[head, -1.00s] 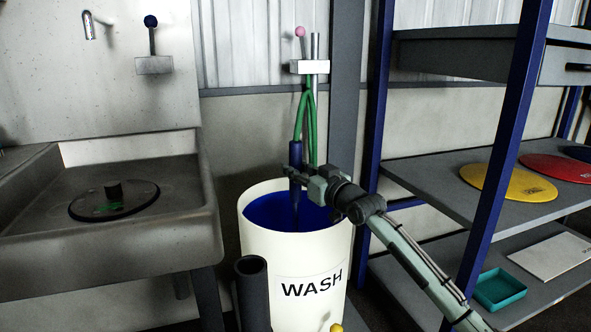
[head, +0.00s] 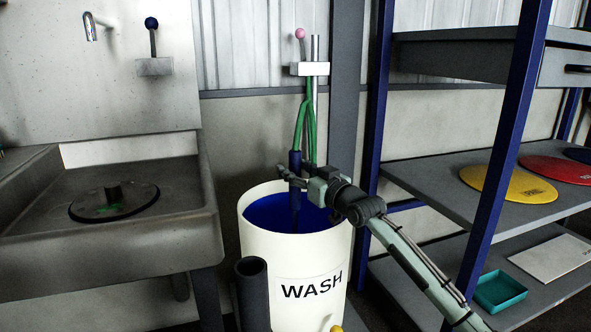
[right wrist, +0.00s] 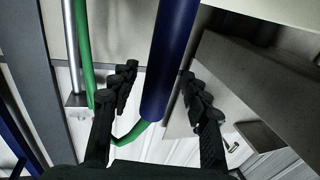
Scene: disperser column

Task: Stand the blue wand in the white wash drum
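The blue wand (head: 295,163) stands nearly upright in the white wash drum (head: 262,252), its lower part inside the rim against a deep blue interior. Its bottom end is hard to make out. A green hose (head: 299,125) runs from its top. My right gripper (head: 289,178) is at the wand just above the drum's rim, its fingers spread to either side. In the right wrist view the wand (right wrist: 170,55) passes between the fingertips (right wrist: 158,84), with a clear gap on the left side and a narrow one on the right. My left gripper is out of view.
A wall bracket (head: 309,69) with a pink-knobbed lever and pipe is above the drum. A dark tube (head: 252,290) stands before it. A sink (head: 180,235) is at left; a blue-posted shelf (head: 430,190) with coloured discs is close at right.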

